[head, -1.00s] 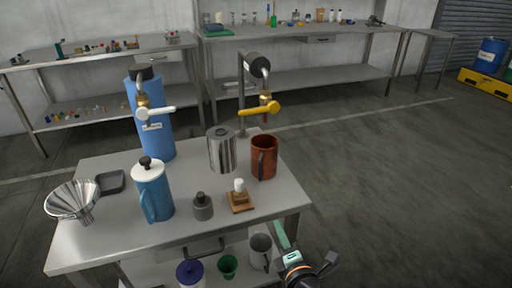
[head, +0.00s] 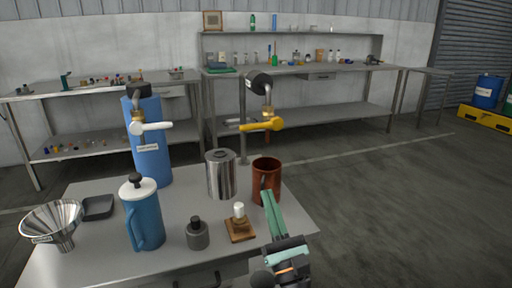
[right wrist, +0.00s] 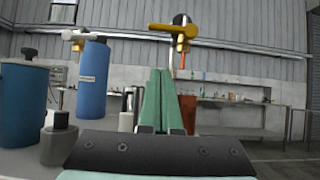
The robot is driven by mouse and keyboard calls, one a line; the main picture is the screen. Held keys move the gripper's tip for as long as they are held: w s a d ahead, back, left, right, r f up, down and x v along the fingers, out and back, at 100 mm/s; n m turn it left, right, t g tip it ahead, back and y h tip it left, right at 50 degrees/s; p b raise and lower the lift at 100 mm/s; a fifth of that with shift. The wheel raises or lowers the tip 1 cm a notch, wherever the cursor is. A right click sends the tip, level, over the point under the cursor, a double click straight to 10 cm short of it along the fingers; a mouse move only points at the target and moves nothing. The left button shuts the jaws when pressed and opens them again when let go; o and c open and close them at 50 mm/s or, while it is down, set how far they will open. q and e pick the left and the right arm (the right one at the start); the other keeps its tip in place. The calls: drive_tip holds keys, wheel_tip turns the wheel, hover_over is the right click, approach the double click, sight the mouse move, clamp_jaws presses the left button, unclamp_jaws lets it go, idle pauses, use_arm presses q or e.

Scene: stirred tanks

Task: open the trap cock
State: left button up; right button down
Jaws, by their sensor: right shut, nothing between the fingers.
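Two cocks stand over the table. One has a yellow lever (head: 258,127) on a brass body under a dark pipe end; the lever lies roughly level. The other has a white lever (head: 155,127), also roughly level, in front of the blue cylinder (head: 150,160). I cannot tell which is the trap cock. The yellow lever also shows at the top of the right wrist view (right wrist: 178,30), the white lever left of it (right wrist: 72,35). My right gripper (head: 267,197) is shut and empty, green fingers pointing up, in front of the red-brown mug (head: 264,172) and below the yellow lever. My left gripper is out of view.
On the table (head: 180,205) stand a steel canister (head: 221,178), a blue jug (head: 142,218), a grey bottle (head: 197,237), a wooden block with a white knob (head: 239,230) and a funnel (head: 52,222). Workbenches line the back wall.

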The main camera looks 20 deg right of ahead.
sight(257, 126)
use_arm(q)
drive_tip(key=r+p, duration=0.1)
drive_tip(key=p, duration=0.1)
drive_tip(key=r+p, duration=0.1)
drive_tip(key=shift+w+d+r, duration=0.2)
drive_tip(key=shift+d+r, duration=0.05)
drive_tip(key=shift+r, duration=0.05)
use_arm(e)
drive_tip(key=s+r+x, duration=0.1)
drive_tip(key=r+x, duration=0.1)
drive_tip(key=x, duration=1.1)
drive_tip(key=shift+s, duration=0.35)
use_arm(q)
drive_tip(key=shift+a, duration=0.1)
use_arm(e)
drive_tip(key=shift+r, duration=0.15)
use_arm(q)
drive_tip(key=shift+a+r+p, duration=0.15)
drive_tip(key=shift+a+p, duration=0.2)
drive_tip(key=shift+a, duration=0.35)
use_arm(e)
drive_tip(key=shift+r+m+h, duration=0.15)
drive_tip(key=shift+m+h, duration=0.45)
drive_tip(key=shift+m, duration=0.2)
